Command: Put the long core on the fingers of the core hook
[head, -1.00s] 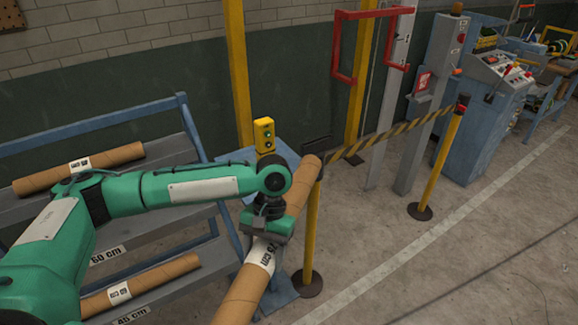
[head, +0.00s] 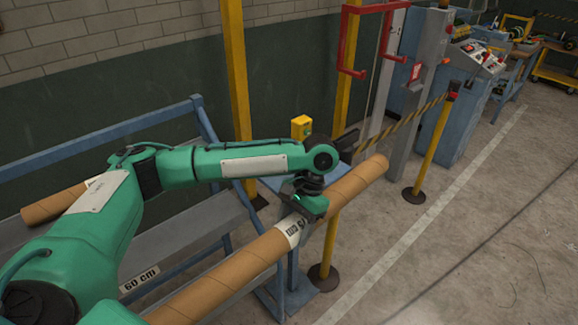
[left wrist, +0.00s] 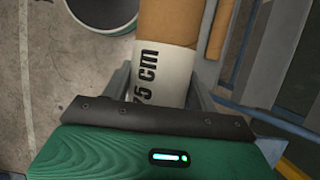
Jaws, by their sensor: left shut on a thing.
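A long brown cardboard core (head: 235,264) lies slanted across the lower middle of the head view, its far end pointing up and right. My left gripper (head: 308,207) is shut on it near its white label band. The left wrist view shows the held core (left wrist: 168,18) between the fingers, with "75 cm" on the label. The core hook (head: 349,38) is a red frame with fingers, on a grey upright at upper right, beyond and above the core's far end. The core and hook are apart. My right gripper is not in view.
A blue rack (head: 200,118) at left holds another core (head: 55,204) on its upper shelf. A yellow post (head: 432,152) with a striped barrier belt stands between the core and the blue machine (head: 470,95). Yellow columns stand behind. Grey floor at right is clear.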

